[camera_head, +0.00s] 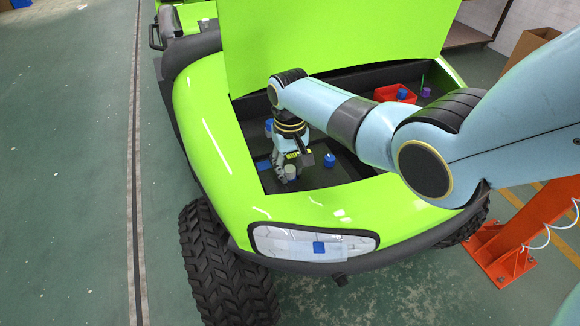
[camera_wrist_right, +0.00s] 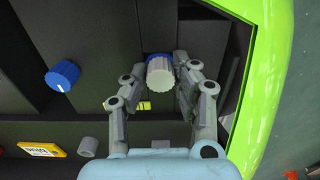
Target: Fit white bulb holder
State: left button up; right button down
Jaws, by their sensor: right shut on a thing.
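A white ribbed bulb holder (camera_wrist_right: 160,76) is between the fingertips of my right gripper (camera_wrist_right: 168,70) in the right wrist view. A blue part shows directly behind it; I cannot tell whether it is seated there. In the head view my right gripper (camera_head: 287,165) points down into the front compartment of the green cart, shut on the holder. A pale cylinder (camera_head: 290,172) shows at its fingertips. A separate blue ribbed cap with a white mark (camera_wrist_right: 62,75) stands apart from the gripper. My left gripper is not in view.
The dark compartment sits under a raised green hood (camera_head: 330,35). A red bin (camera_head: 386,93) with a blue item and a purple cup (camera_head: 426,92) stand at its far right. A grey ring (camera_wrist_right: 88,147) and yellow box (camera_wrist_right: 42,150) lie near the gripper. The green rim (camera_wrist_right: 268,90) is close by.

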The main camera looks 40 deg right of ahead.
jog(key=c, duration=1)
grip_release()
jog(key=shift+o, duration=0.2)
notch_tip(320, 180, up, 12)
jog(key=shift+s+f, duration=0.1)
jog(key=shift+f, duration=0.05)
